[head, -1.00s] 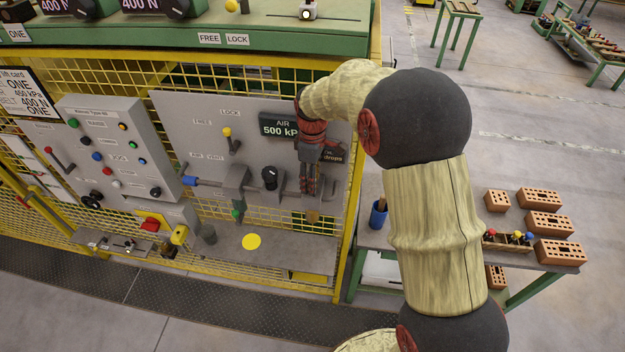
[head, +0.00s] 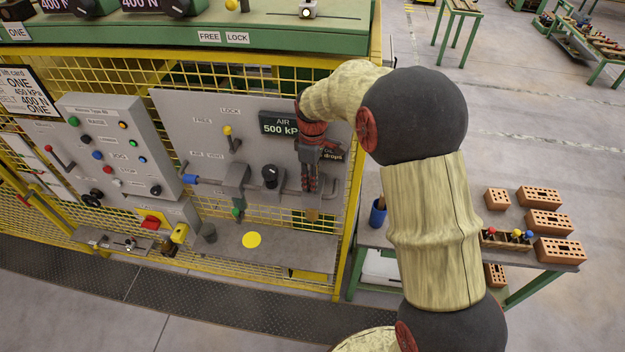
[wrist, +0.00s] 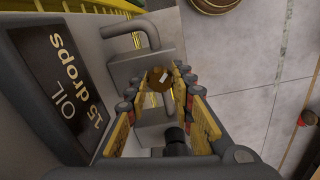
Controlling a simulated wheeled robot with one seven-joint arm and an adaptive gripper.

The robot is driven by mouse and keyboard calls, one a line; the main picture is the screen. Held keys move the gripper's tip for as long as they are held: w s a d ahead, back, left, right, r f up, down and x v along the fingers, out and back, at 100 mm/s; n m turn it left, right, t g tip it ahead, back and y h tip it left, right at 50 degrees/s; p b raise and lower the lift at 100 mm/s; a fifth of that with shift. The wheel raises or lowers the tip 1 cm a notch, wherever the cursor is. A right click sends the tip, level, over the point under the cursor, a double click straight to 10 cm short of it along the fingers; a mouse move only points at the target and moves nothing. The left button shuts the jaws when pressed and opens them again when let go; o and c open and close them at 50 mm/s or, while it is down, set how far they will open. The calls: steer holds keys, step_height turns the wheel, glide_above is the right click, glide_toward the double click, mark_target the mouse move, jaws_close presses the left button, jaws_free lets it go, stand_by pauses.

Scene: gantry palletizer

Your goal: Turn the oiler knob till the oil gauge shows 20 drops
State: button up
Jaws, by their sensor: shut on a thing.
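The oil gauge (wrist: 68,82) is a dark plate at the left of the wrist view and reads "OIL 15 drops". In the head view the oil gauge (head: 333,153) is partly hidden behind my gripper. The oiler knob (wrist: 158,79) is small, round and brown with a pale mark on its top. My gripper (wrist: 160,90) is shut on the knob, one finger on each side. In the head view my gripper (head: 310,186) points down in front of the grey panel, and the knob cannot be made out there.
The air gauge (head: 283,124) reads "AIR 500 kP", its end hidden by my gripper. A black knob (head: 270,177) and a yellow-topped lever (head: 230,135) stand left of my gripper. A grey shelf (head: 285,250) lies below. A side table with bricks (head: 550,224) stands at right.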

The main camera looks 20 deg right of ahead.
jaws_close()
steer(key=shift+m, duration=0.4)
steer(key=m+b, duration=0.1)
steer(key=m, duration=0.1)
steer(key=shift+m, duration=0.3)
steer(key=m+b, duration=0.1)
steer(key=m, duration=0.4)
steer(key=shift+m, duration=0.4)
steer(key=o, duration=0.8)
jaws_free()
steer(key=shift+d, duration=0.1)
steer(key=shift+o, duration=0.6)
